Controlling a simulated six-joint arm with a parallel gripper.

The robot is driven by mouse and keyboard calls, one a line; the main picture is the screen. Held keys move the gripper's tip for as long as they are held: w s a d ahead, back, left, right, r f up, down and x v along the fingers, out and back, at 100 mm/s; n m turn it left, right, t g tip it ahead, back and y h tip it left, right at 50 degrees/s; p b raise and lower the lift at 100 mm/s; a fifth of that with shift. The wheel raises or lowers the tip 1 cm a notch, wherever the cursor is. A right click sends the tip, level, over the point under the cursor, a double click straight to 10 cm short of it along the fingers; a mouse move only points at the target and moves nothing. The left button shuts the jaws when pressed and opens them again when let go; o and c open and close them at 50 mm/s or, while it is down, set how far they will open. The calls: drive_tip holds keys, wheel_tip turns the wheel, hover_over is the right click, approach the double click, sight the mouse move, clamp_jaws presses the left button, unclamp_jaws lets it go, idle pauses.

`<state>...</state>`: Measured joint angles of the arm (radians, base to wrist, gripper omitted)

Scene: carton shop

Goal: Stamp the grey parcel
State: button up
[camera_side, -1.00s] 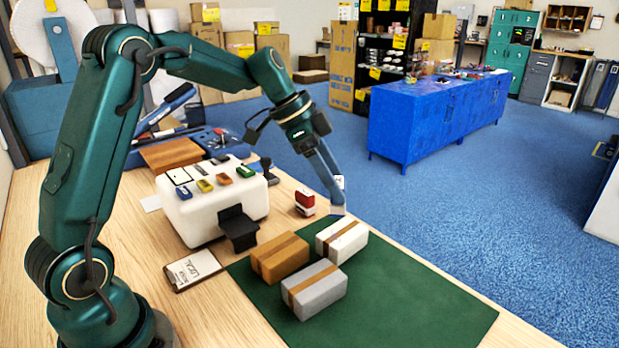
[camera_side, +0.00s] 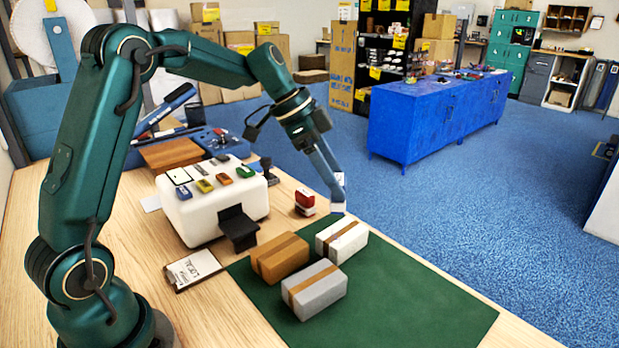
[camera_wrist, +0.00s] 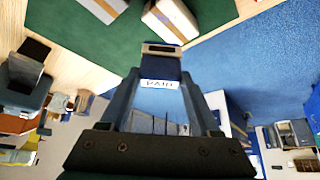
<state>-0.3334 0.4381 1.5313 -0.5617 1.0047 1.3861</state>
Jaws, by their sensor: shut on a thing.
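The grey parcel (camera_side: 314,292) with a brown band lies on the green mat (camera_side: 405,305), nearest the front of the three parcels. The brown parcel (camera_side: 279,258) and white parcel (camera_side: 343,241) lie behind it. My gripper (camera_side: 336,190) is beyond the white parcel, above the table's far edge, apart from the parcels. In the wrist view my gripper (camera_wrist: 160,100) is shut on a dark blue stamp (camera_wrist: 161,66) with a white label that seems to read PAID. The white-and-brown end of a parcel (camera_wrist: 172,20) shows above it.
A red stamp (camera_side: 305,198) stands left of my gripper. A white rack (camera_side: 215,212) holds several coloured pads or stamps, with a dark stamp (camera_side: 268,168) beside it. A clipboard card (camera_side: 193,269) lies left of the mat. The mat's right part is clear.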

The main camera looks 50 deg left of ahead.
drive_tip(key=o, duration=0.4)
drive_tip(key=c, duration=0.4)
drive_tip(key=s+d+m+g+h, duration=0.1)
drive_tip(key=s+d+m+g, duration=0.1)
drive_tip(key=s+m, duration=0.3)
drive_tip(key=m+g, duration=0.2)
drive_tip(key=m, duration=0.2)
hover_over(300, 282)
drive_tip(key=shift+h, duration=0.4)
drive_tip(key=shift+f, duration=2.95)
